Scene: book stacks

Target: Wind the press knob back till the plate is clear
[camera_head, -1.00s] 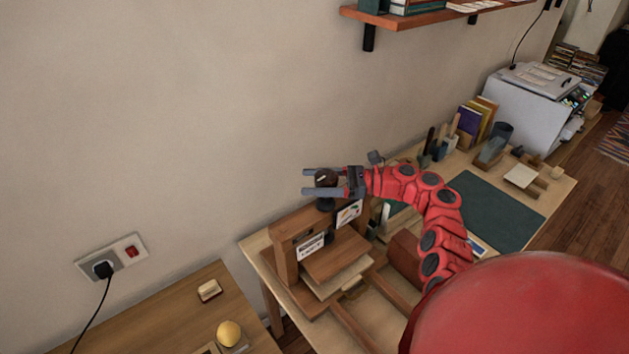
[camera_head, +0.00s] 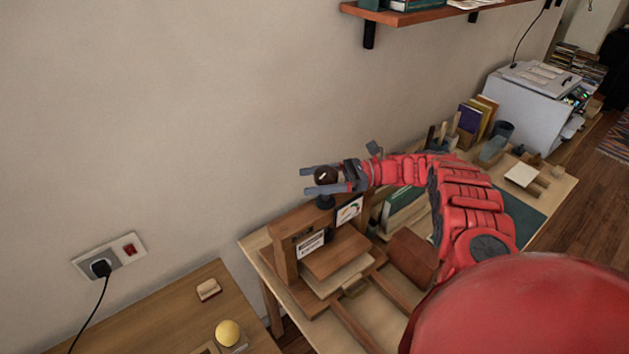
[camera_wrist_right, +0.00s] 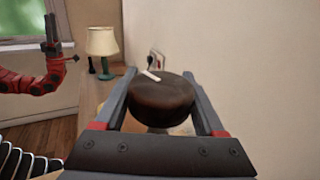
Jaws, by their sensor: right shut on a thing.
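The dark round press knob (camera_head: 325,176) with a white mark tops the wooden press (camera_head: 284,262). My right gripper (camera_head: 313,180) is shut on the knob, one finger on each side. In the right wrist view the knob (camera_wrist_right: 162,98) sits between the fingers, its white mark at the upper left. The brown plate (camera_head: 335,256) lies inside the press frame, above a paler layer (camera_head: 345,281); any gap between them is too small to judge. My left gripper (camera_wrist_right: 53,32) shows only in the right wrist view, pointing up; its jaw opening is unclear.
The wall is close behind the press. A shelf (camera_head: 450,14) hangs above. The workbench holds books (camera_head: 477,117), a green mat (camera_head: 525,218) and a brown block (camera_head: 412,255). A printer (camera_head: 535,100) stands at the far right. A lower table (camera_head: 180,315) is at the front left.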

